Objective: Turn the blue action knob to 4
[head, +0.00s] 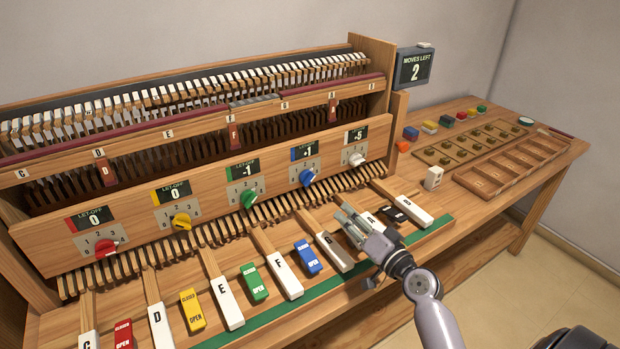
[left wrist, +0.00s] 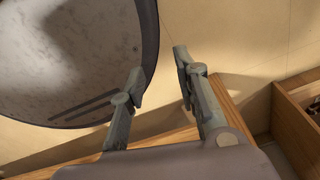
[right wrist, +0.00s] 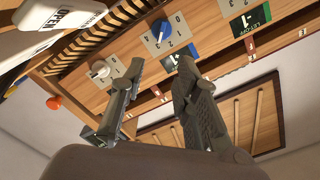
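My left gripper (left wrist: 158,62) is open and empty, outside the head view.
Red (head: 106,248), yellow (head: 181,221), green (head: 248,198) and white (head: 356,159) knobs share the panel. Lettered keys and coloured CLOSED/OPEN blocks, one blue (head: 307,257), lie below. A wooden tray (head: 478,186) lies right.

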